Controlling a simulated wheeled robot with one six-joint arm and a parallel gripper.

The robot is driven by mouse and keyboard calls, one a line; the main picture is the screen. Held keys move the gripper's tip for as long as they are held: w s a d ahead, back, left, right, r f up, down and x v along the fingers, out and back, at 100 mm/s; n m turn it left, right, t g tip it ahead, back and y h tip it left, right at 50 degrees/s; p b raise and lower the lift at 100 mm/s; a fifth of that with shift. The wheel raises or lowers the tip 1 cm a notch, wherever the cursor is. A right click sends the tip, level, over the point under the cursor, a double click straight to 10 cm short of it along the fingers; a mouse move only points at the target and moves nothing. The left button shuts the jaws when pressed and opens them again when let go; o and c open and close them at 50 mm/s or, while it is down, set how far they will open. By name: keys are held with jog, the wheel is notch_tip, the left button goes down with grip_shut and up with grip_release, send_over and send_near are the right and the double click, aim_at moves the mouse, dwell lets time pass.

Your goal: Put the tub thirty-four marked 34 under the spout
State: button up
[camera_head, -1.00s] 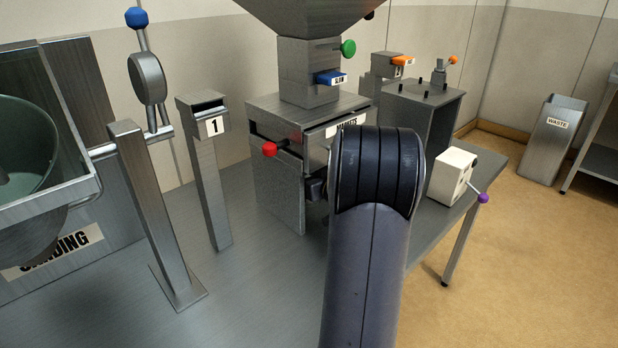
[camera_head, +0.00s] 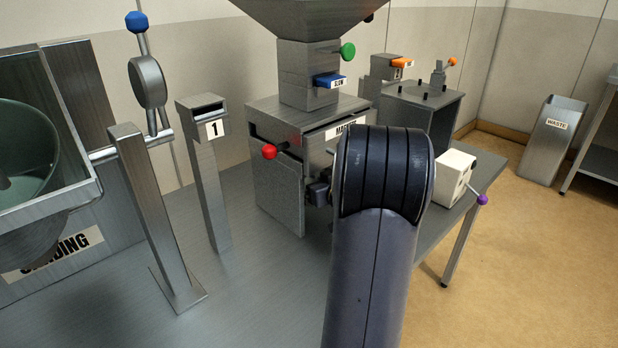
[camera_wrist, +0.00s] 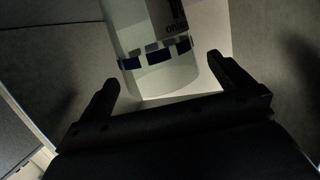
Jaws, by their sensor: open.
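A white tub (camera_wrist: 130,30) with a band of blue and grey blocks shows in the wrist view. Part of a dark printed label shows near the top edge, but no 34 can be read. My gripper (camera_wrist: 161,76) is open, with one finger on each side of the tub's lower part; whether either touches is unclear. In the head view my arm hides the tub and most of the gripper. I cannot pick out a spout for certain; a metal hopper (camera_head: 310,15) stands over a box-shaped machine (camera_head: 275,190).
A post marked 1 (camera_head: 213,150) stands left of the machine. A white box with a purple-knobbed lever (camera_head: 452,180) sits on the bench right of my arm. A bin labelled WASTE (camera_head: 553,140) stands on the floor at right.

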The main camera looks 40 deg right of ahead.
jog(key=p+v, duration=0.1)
jog(key=v, duration=0.8)
jog(key=shift+s, duration=0.3)
